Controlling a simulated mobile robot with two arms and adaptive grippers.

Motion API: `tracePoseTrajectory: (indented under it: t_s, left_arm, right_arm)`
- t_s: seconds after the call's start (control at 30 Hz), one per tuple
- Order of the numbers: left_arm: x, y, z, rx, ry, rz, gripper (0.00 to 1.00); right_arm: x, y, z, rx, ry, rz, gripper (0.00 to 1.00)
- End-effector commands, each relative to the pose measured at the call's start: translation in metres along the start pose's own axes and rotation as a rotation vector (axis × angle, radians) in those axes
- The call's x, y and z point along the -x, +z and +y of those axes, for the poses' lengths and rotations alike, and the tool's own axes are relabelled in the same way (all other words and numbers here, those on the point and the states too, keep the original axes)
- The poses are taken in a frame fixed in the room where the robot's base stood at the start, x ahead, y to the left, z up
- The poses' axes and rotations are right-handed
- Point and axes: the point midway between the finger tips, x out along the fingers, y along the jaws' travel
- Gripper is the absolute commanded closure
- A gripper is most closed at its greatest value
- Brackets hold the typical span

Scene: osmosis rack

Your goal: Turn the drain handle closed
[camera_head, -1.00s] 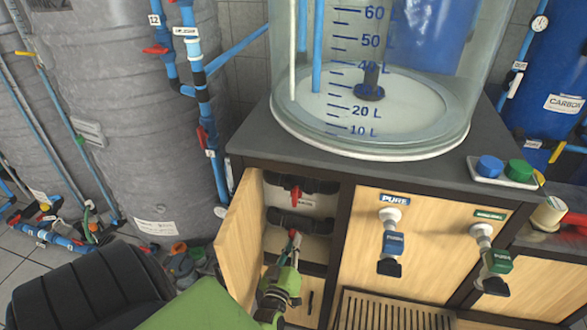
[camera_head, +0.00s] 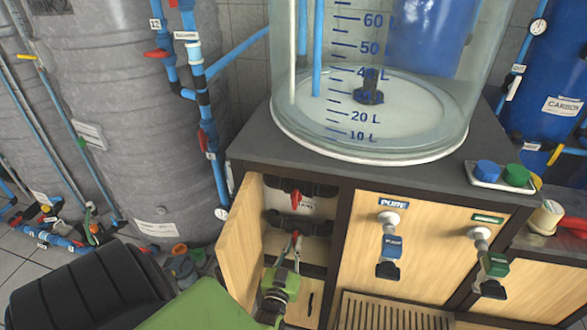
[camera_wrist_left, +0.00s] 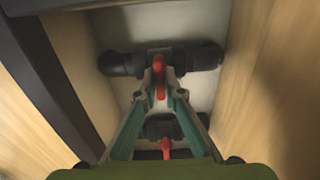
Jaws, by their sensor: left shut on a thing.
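Two black pipes with red valve handles run across inside the open cabinet compartment. The upper red handle (camera_head: 296,198) hangs down from its pipe and is free. My left gripper (camera_head: 296,242) is at the lower black pipe (camera_head: 300,224), its fingertips closed on that pipe's red handle. In the left wrist view the fingers (camera_wrist_left: 160,88) pinch this red handle (camera_wrist_left: 160,70), which stands in line with the fingers and across its pipe (camera_wrist_left: 125,63). The other red handle (camera_wrist_left: 165,148) shows between the fingers, lower down. I cannot read which valve is the drain. My right gripper is not in view.
The open wooden door (camera_head: 240,243) stands close to the left of my gripper. A dark cabinet post (camera_head: 338,240) bounds the right. A clear graduated tank (camera_head: 375,110) stands on the worktop above. The PURE tap (camera_head: 390,246) juts out at right.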

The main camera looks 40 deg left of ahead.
Motion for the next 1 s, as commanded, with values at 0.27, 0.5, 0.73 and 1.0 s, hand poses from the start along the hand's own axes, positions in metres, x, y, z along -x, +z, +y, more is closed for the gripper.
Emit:
tracePoseTrajectory:
  t_s: [0.27, 0.5, 0.73, 1.0]
  left_arm:
    - [0.001, 0.002, 0.0, -0.01, 0.001, -0.005, 1.0]
    - [0.001, 0.002, 0.0, -0.009, 0.001, -0.004, 0.74]
    - [0.001, 0.001, 0.0, -0.008, 0.0, -0.002, 0.74]
    - [0.018, 0.002, 0.0, -0.007, 0.0, -0.004, 0.74]
  right_arm:
    - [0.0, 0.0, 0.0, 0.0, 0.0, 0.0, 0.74]
    - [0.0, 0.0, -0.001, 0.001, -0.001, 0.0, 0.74]
    - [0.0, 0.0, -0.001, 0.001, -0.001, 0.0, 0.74]
    - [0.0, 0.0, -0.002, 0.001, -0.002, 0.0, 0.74]
